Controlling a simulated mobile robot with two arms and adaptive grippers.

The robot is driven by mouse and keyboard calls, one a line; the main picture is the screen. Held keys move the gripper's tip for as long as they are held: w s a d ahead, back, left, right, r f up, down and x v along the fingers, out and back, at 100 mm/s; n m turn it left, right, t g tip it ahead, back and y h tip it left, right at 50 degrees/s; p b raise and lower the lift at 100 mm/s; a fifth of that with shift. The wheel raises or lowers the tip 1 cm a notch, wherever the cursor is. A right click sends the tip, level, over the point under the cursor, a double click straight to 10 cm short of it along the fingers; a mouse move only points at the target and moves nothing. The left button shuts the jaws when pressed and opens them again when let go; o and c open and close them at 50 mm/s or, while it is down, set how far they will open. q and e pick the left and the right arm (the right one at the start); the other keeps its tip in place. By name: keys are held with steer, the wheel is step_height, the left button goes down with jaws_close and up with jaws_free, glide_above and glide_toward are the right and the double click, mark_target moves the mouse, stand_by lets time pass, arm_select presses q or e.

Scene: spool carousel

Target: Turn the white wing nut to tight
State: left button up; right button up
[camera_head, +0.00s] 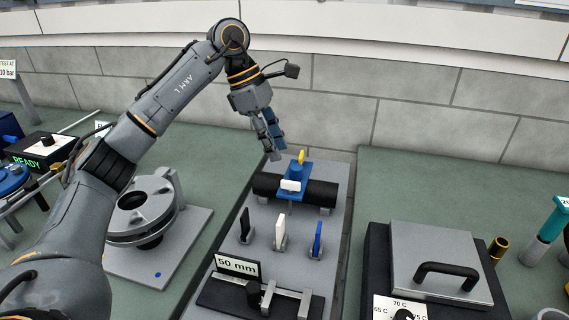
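The white wing nut (291,185) sits on the near side of a blue clamp (284,194) that straddles a black pipe (323,192). Its wing lies roughly left-right in the picture. A yellow wing nut (301,157) stands at the far side of the same clamp. My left gripper (276,154) points down just above and behind the clamp, left of the yellow nut and apart from the white one. Its fingers are seen at an angle, so their opening is unclear. My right gripper is not in view.
Black (246,225), white (281,232) and blue (317,240) upright pieces stand on the grey panel in front of the pipe. A 50 mm fixture (237,265) is nearer. A lidded box (440,262) stands right, and a round flanged device (144,208) left.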

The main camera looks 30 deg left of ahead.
arm_select(q)
steer(key=shift+v, duration=1.6)
steer(key=shift+r, duration=0.1)
